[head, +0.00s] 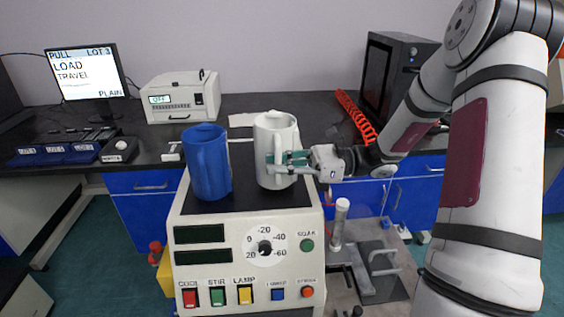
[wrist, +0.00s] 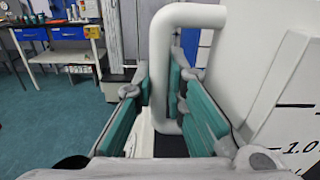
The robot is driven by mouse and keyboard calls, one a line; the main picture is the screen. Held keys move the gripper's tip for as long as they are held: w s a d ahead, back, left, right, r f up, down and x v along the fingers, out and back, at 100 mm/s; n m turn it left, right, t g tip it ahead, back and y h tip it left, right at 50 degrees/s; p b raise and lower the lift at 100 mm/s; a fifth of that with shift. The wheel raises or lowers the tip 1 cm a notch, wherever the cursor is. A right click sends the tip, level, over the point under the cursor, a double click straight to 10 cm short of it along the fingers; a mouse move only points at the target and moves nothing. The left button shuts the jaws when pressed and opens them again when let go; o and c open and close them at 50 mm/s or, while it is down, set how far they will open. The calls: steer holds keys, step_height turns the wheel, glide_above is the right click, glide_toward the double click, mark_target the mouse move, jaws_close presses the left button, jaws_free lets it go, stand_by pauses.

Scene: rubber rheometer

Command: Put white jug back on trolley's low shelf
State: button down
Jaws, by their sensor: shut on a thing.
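The white jug (head: 275,135) is upright at the black top of the cream instrument, on the right side; I cannot tell whether its base touches the top. My gripper (head: 289,160) comes from the right and is shut on the jug's handle. In the wrist view, the gripper's teal-padded fingers (wrist: 166,95) are on either side of the white handle (wrist: 158,60). The jug's body with black scale marks (wrist: 285,110) fills the right side there. I cannot make out the trolley's low shelf for sure.
A blue jug (head: 208,163) stands close left of the white jug on the instrument (head: 246,222). Right of the instrument are a metal post (head: 339,222) and a grey plate with handles (head: 378,268). A dark bench (head: 240,105) with a monitor (head: 87,72) and a white box device (head: 183,97) runs behind.

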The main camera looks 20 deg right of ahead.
steer(key=shift+f, duration=1.1)
steer(key=c, duration=1.6)
jaws_free()
steer(key=shift+f, duration=0.1)
steer(key=shift+c, duration=0.2)
